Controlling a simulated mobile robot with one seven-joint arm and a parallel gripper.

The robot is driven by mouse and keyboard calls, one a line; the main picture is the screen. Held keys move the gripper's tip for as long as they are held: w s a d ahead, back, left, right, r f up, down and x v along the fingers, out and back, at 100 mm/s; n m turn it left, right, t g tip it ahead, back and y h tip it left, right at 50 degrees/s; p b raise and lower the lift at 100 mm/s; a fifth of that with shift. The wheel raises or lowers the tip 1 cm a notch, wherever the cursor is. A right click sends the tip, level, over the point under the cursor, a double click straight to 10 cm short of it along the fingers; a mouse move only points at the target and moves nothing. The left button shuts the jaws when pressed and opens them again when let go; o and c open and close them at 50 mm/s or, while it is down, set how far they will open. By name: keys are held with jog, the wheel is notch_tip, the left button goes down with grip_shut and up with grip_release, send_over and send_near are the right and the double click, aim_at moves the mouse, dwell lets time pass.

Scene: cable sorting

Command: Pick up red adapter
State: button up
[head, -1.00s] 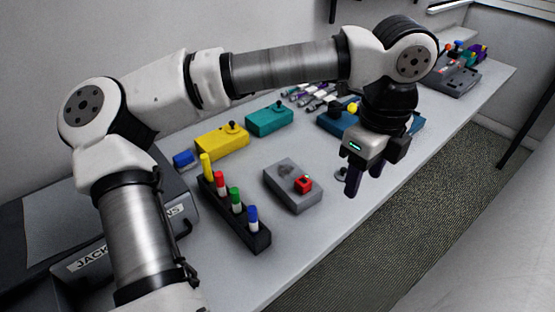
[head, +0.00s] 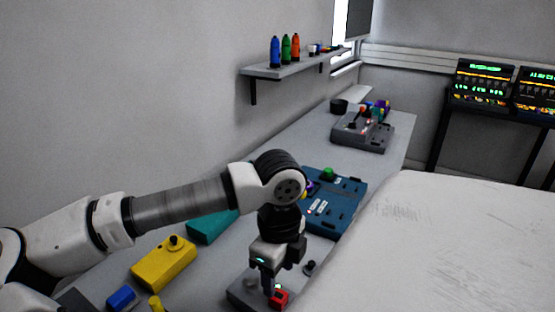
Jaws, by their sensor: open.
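The red adapter (head: 280,298) is a small red block with a dark top. It sits on the grey box (head: 240,294) at the bottom of the head view. My gripper (head: 274,286) points down right at the red adapter, with its jaws open. One dark finger shows just left of the adapter. Whether the fingers stand around it or touch it, I cannot tell. My gripper hides part of the grey box, and the picture's lower edge cuts off its front.
A yellow box (head: 163,264), a small blue block (head: 122,298) and a teal box (head: 212,226) lie left of my gripper. A dark blue box (head: 340,200) is behind it. A grey device (head: 362,132) stands farther back. A wall shelf (head: 295,69) holds bottles.

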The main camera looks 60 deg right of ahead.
jog(key=shift+w+a+f+p, duration=0.1)
jog(key=shift+f+p, duration=0.5)
jog(key=shift+f, duration=1.1)
jog(key=shift+w+a+f+p, duration=0.1)
jog(key=shift+f+p, duration=0.45)
jog(key=shift+f, duration=1.15)
jog(key=shift+c, duration=0.2)
jog(key=c, duration=1)
jog(key=shift+c, duration=0.2)
jog(key=shift+r, duration=0.15)
